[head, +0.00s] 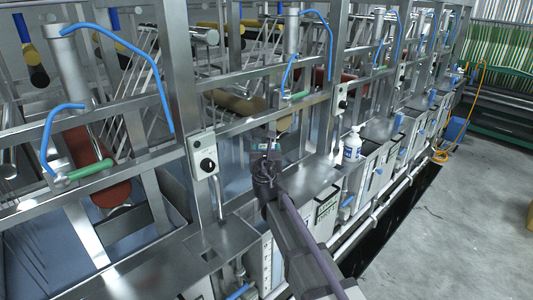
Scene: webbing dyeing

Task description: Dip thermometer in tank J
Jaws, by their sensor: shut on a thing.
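My gripper (265,163) is at the middle of the head view, at the end of my arm, which reaches up from the bottom. It is shut on a small device with a teal display, the thermometer (264,147), held upright in front of the steel frame. Most of the fingers and the thermometer's lower part are hidden or too small to make out. I cannot read which tank is J.
A white bottle with a blue label (352,147) stands on the tank row, right of my gripper. Control boxes with black knobs (203,155) hang on the frame posts. Blue hoses (328,50) and steel bars crowd the back.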

